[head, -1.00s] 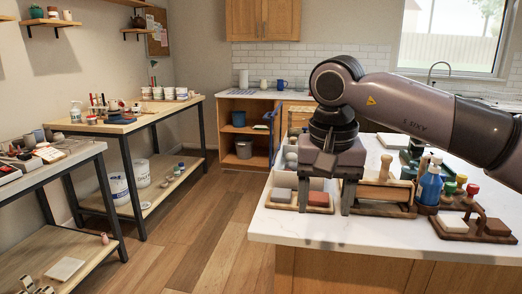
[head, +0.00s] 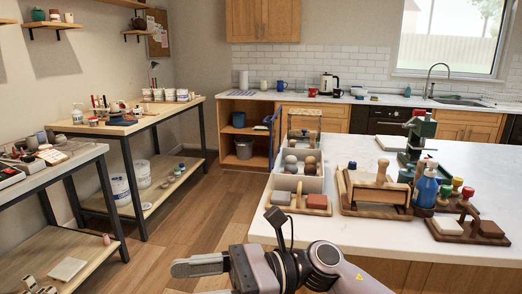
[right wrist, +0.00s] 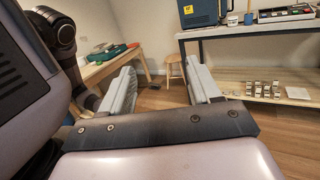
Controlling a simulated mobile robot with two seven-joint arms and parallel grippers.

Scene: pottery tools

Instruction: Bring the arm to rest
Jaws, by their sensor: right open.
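My right gripper (head: 190,279) is low at the bottom of the head view, in front of the white-topped island (head: 345,240). It points left, over the floor side of the island's near left corner. In the right wrist view its two fingers (right wrist: 160,68) are spread apart with nothing between them. My right forearm runs off the bottom edge of the head view. My left gripper is not in view.
Wooden worktables (head: 128,127) stand at the left. Floor lies open between.

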